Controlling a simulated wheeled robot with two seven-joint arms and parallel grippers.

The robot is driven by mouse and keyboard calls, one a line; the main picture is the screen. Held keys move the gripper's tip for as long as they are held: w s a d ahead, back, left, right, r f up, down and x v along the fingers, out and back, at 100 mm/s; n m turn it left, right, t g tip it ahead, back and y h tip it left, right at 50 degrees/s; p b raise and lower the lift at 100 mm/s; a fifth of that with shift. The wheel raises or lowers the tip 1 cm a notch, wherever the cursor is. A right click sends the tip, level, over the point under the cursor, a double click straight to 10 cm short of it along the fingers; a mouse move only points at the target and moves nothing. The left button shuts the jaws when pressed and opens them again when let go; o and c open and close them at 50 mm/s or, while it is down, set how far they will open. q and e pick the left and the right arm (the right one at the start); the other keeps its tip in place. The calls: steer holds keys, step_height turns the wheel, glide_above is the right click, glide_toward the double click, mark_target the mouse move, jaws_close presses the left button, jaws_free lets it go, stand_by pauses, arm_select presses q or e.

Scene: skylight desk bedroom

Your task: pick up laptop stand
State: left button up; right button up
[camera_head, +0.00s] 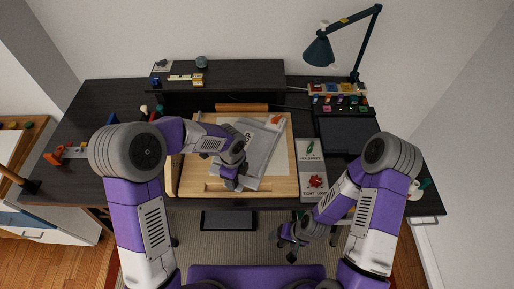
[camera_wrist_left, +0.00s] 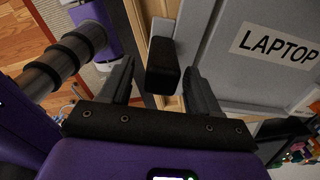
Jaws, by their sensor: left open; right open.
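The laptop stand (camera_head: 263,148) is a grey, flat, angled piece lying on the light wooden board (camera_head: 285,187) in the middle of the desk. In the left wrist view the grey stand (camera_wrist_left: 225,60) carries a white label reading LAPTOP. A black block (camera_wrist_left: 163,66) shows at its edge, seemingly part of it. My left gripper (camera_head: 229,182) is open at the stand's near left end, partly hiding it. In the wrist view the black block lies between its spread fingers (camera_wrist_left: 161,82); contact cannot be told. My right gripper (camera_head: 289,242) is open and empty, low in front of the desk.
A labelled grey panel (camera_head: 312,172) lies right of the board, beside a dark tray (camera_head: 346,135). A dark shelf (camera_head: 222,75) runs along the back. A desk lamp (camera_head: 319,50) stands at the back right. Small items lie at the desk's left edge.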

mark_target(237, 186)
arm_select(q)
steer(key=shift+f, duration=1.55)
jaws_close()
steer(key=shift+r, duration=0.15)
